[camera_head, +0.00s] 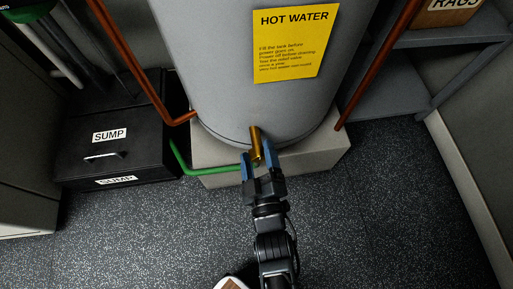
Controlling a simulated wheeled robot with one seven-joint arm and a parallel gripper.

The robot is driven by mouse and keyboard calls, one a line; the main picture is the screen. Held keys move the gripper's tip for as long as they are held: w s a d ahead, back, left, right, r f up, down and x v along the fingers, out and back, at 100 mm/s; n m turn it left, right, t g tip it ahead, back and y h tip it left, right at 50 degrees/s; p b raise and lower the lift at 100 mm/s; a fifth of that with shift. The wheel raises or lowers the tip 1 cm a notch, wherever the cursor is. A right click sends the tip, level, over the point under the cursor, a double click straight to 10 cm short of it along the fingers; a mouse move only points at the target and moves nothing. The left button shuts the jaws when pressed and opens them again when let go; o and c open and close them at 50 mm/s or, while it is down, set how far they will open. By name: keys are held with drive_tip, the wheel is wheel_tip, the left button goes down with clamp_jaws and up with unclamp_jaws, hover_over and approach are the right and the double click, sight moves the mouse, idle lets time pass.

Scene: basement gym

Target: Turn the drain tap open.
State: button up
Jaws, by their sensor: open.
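The drain tap (255,138) is a brass-coloured piece low on the front of the grey hot water tank (210,70). Its visible part stands roughly upright, leaning slightly. My gripper (256,162) is at the tap, with its blue fingers apart on either side of the tap's lower end. I cannot tell whether the fingers touch it. The gripper hides the tap's lower part and its join to the green hose (205,171), which runs off to the left.
The tank stands on a pale plinth (320,158). Copper pipes (130,60) run down on both sides. A black box labelled SUMP (135,155) is at left, and a grey shelf (385,95) with a RAGS box (445,14) at right. The speckled floor in front is mostly clear.

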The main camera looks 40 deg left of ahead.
drive_tip(key=shift+b+x, duration=0.3)
drive_tip(key=shift+x, duration=0.85)
drive_tip(key=c, duration=1)
drive_tip(key=shift+o, duration=0.2)
